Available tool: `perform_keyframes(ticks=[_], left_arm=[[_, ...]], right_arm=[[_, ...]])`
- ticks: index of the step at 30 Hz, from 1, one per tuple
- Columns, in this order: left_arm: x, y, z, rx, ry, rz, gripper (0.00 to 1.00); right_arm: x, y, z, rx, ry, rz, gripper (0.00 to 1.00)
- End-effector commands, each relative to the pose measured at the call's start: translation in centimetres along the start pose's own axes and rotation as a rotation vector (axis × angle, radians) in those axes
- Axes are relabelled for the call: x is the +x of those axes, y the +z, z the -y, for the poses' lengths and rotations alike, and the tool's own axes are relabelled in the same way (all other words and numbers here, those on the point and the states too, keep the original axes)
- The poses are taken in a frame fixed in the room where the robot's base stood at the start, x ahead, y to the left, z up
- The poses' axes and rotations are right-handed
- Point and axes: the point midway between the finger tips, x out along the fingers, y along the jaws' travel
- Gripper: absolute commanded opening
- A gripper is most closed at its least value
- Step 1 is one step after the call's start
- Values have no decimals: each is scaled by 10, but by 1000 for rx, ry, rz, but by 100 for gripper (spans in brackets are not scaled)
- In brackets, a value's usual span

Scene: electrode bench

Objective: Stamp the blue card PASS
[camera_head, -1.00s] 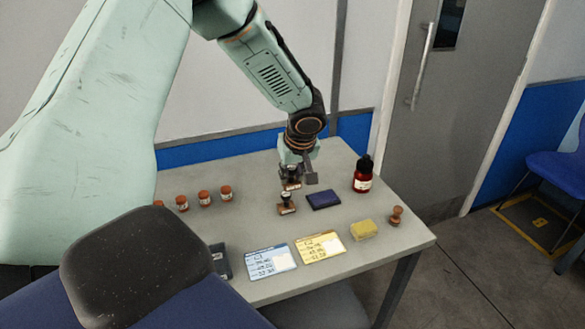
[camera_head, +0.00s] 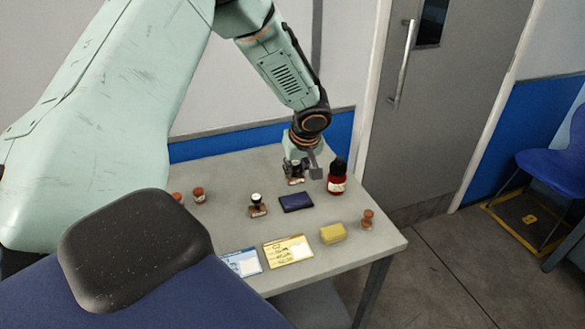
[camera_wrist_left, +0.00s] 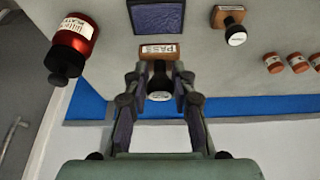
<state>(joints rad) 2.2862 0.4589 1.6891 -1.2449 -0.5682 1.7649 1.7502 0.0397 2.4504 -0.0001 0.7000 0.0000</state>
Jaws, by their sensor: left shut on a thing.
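My left gripper (camera_head: 297,172) is shut on the PASS stamp (camera_head: 295,182). In the left wrist view, the dark knob of this PASS stamp (camera_wrist_left: 160,85) is between the fingertips, and its wooden block shows a PASS label. The stamp is just behind the dark blue ink pad (camera_head: 297,203), also seen in the left wrist view (camera_wrist_left: 168,17); its height above the table is hard to tell. The blue card (camera_head: 238,263) lies at the table's front edge, partly hidden by a blue surface in the foreground. My right gripper is not in view.
A second stamp (camera_head: 257,206) stands left of the pad. A red bottle (camera_head: 337,184) is close right of my gripper. A yellow card (camera_head: 288,250), a yellow sponge (camera_head: 333,234) and a small wooden stamp (camera_head: 367,220) line the front. Brown-red jars (camera_head: 198,195) stand left.

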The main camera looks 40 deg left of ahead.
Motion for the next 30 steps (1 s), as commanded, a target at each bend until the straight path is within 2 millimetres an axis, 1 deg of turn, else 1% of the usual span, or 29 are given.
perform_keyframes(ticks=[5, 10, 14, 24, 30], left_arm=[[1, 0, -2, -16, -6, -1, 5], [8, 3, 1, -19, -8, 1, 5], [18, 7, 1, -18, -8, 0, 5], [49, 20, -1, -18, -9, 1, 5], [56, 22, -3, -19, -7, 0, 5]], right_arm=[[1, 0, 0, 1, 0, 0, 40], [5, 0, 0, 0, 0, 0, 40], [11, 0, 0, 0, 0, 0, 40], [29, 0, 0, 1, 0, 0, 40], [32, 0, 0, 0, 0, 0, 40]])
